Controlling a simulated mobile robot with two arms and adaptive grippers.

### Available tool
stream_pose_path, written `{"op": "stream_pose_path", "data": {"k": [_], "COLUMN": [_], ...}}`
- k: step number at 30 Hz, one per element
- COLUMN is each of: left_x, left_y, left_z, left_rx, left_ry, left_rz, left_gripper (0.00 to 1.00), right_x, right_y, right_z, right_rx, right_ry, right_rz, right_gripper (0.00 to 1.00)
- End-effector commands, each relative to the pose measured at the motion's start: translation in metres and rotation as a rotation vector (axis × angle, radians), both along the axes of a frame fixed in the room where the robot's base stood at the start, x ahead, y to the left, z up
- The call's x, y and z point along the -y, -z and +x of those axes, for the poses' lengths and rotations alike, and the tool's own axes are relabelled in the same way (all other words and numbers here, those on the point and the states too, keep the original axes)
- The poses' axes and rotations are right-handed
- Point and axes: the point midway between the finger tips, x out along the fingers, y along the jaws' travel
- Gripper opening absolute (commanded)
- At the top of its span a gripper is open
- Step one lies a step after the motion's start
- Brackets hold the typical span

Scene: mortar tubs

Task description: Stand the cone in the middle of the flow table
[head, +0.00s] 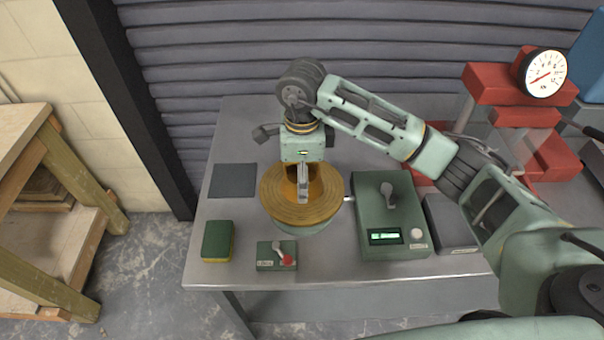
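The flow table (288,213) is a round brass-coloured disc on a pale green base, near the middle of the metal worktable in the head view. My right gripper (303,188) points down over the middle of the disc, its arm reaching in from the right. A darker orange-brown shape (319,187) shows on both sides of the fingers. It looks like the cone, mostly hidden behind the gripper. I cannot tell whether it touches the disc or whether the fingers are closed on it. My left gripper is not in view.
A green box with a display (385,237) stands close right of the flow table. A small lever box (268,264) and a green-yellow block (217,241) lie in front. A dark mat (233,180) lies left. A red press with a dial (543,73) stands at right.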

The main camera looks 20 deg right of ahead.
Motion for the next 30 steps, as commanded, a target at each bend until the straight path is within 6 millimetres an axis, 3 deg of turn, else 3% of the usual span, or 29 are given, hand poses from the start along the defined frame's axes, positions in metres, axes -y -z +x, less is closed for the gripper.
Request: {"op": "stream_pose_path", "data": {"k": [5, 6, 11, 23, 26, 30], "left_x": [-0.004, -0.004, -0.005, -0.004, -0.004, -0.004], "left_y": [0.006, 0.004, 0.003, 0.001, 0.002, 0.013], "left_z": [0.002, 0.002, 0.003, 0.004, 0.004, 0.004], "left_rx": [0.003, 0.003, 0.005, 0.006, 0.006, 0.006], "left_ry": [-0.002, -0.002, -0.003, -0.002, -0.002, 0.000], "left_rz": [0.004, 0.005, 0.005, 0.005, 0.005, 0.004], "left_gripper": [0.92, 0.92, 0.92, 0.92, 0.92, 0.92], "right_x": [0.000, 0.000, 0.000, 0.000, 0.000, 0.000], "right_y": [0.004, 0.003, 0.003, 0.000, -0.006, -0.031], "right_z": [0.000, 0.000, 0.000, 0.000, 0.001, 0.002], "right_rx": [0.002, 0.001, 0.000, 0.000, 0.003, 0.007], "right_ry": [0.000, 0.000, 0.000, 0.000, 0.000, -0.001], "right_rz": [0.000, 0.000, 0.000, 0.000, 0.000, 0.000], "right_gripper": [0.32, 0.73, 0.87, 0.88, 0.88, 0.88]}}
